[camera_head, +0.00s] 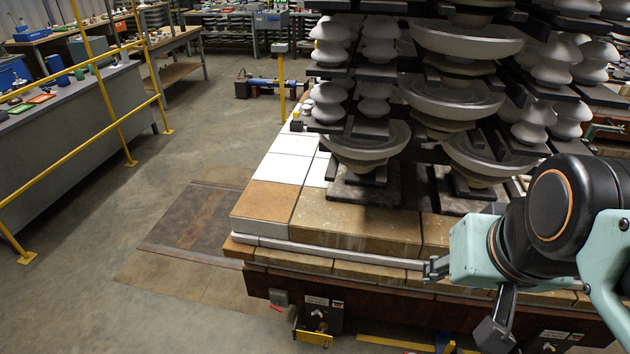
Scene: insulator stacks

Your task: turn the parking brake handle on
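A dark box (321,314) with pale labels and a round knob is on the low side of the kiln car (262,284). A yellow bar (313,338) sits at its lower edge. It may be the parking brake handle, but its on or off position cannot be told. My gripper (437,269) is at the right, beside the car's front edge, above and right of that box and apart from it. Its tip is small and partly hidden by my wrist, so its opening is unclear. I see nothing held in it.
Stacks of grey insulators (455,95) stand on the car's brick deck (355,228). A second labelled dark panel (556,341) is low at the right. A yellow railing (105,95) and a workbench (75,125) stand at the left. The floor (150,315) in front left is clear.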

